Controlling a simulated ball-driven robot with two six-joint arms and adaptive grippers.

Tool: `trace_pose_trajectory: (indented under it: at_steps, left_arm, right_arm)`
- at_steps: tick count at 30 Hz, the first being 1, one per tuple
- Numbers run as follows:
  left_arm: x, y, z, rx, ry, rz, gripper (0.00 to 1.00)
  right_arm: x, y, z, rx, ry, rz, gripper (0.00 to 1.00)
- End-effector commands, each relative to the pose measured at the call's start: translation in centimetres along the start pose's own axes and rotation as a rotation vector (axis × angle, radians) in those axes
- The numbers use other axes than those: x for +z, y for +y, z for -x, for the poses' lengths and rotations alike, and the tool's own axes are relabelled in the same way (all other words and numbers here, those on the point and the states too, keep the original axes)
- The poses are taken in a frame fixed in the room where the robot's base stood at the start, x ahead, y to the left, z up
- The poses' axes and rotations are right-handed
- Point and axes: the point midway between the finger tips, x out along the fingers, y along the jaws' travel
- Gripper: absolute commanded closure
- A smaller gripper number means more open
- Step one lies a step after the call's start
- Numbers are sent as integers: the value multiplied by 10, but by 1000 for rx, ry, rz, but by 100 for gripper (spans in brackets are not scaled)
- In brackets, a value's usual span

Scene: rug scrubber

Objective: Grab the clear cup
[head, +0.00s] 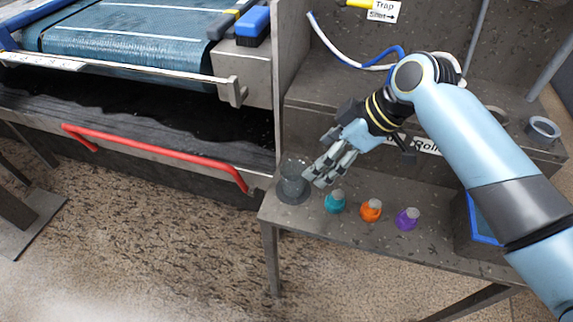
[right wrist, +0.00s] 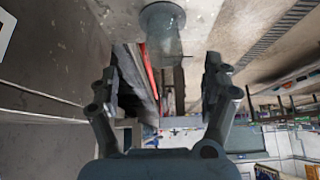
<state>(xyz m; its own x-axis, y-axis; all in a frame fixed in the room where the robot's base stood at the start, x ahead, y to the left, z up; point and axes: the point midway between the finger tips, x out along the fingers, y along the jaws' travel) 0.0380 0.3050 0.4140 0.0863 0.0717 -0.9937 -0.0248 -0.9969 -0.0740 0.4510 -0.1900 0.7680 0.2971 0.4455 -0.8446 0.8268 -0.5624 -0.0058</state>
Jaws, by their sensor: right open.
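The clear cup (head: 292,184) stands upright on a dark round spot near the left end of the grey bench. It also shows in the right wrist view (right wrist: 164,38), at the top centre. My right gripper (head: 316,177) is just right of the cup in the head view, its fingers pointing at it. In the right wrist view my right gripper (right wrist: 163,75) is open, with the cup in line with the gap between its fingers. I cannot tell whether any finger touches the cup. My left gripper is not in view.
Teal (head: 335,202), orange (head: 371,210) and purple (head: 407,219) bottles stand in a row right of the cup. A blue-edged bin (head: 484,220) is at the bench's right. The rug machine's red handle (head: 155,148) is at left. A bench panel rises behind.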

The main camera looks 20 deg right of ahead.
Motion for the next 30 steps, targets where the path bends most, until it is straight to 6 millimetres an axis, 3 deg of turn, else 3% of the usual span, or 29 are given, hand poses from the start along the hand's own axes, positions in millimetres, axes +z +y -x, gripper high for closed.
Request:
trace_pose_trajectory:
  at_steps: [5, 13, 22, 30]
  left_arm:
    - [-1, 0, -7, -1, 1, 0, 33]
    - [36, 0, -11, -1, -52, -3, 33]
    - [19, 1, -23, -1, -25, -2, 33]
    - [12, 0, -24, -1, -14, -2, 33]
  right_arm:
    - [-2, -1, -26, -3, 5, 2, 18]
    - [-2, 0, -56, 0, 4, 3, 18]
    - [0, -5, -99, -2, 3, 3, 18]
    - [-1, -5, -106, 1, 3, 4, 18]
